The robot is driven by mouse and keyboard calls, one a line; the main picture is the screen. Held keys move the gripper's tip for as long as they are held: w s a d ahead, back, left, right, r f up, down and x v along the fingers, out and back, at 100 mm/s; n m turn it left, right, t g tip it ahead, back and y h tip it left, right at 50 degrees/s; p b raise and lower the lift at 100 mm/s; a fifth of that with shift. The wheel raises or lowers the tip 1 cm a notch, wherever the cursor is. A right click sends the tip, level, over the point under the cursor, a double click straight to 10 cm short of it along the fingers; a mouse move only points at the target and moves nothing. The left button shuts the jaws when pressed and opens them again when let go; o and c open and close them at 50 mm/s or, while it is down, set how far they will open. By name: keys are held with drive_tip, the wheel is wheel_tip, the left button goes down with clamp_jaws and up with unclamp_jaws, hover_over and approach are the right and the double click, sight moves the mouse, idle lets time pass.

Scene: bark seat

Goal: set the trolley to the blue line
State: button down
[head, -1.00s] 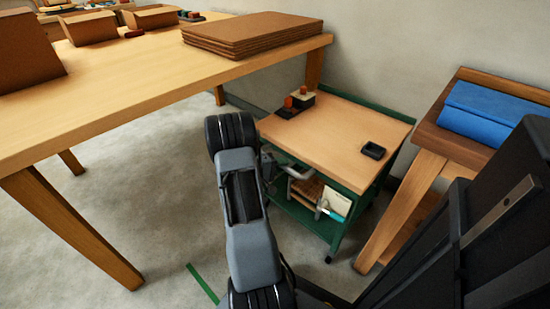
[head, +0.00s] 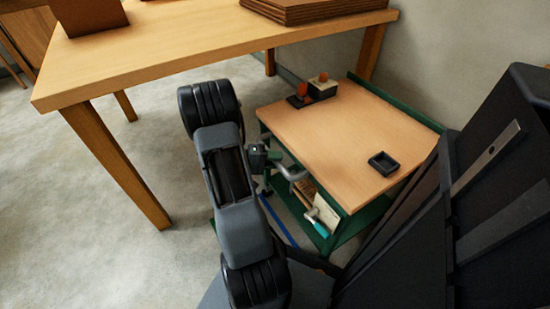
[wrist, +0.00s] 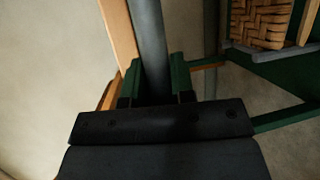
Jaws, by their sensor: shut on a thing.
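The trolley has a wooden top (head: 335,135) and a green frame with a lower shelf (head: 350,225). It stands upright on the floor, right of my arm in the head view. The blue line (head: 277,219) shows on the floor by the trolley's near left side, partly hidden by my arm and the trolley. My gripper (head: 268,160) is at the trolley's grey handle (head: 292,172). In the wrist view my gripper (wrist: 157,92) is shut around the grey handle bar (wrist: 149,40). The trolley's wheels are mostly hidden.
A wooden table (head: 210,50) stands behind and left, its near leg (head: 120,165) left of my arm. A black dish (head: 382,163) and small stamp-like items (head: 312,90) sit on the trolley top. The wall is close behind the trolley. Floor at left is open.

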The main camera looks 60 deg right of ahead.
drive_tip(key=shift+a, duration=0.1)
drive_tip(key=c, duration=1)
unclamp_jaws()
drive_tip(key=shift+w, duration=0.15)
drive_tip(key=shift+o, duration=0.2)
drive_tip(key=p+v, duration=0.3)
drive_tip(key=v, duration=1)
drive_tip(key=shift+w+a, duration=0.2)
drive_tip(key=shift+w, duration=0.1)
drive_tip(key=shift+r, duration=0.1)
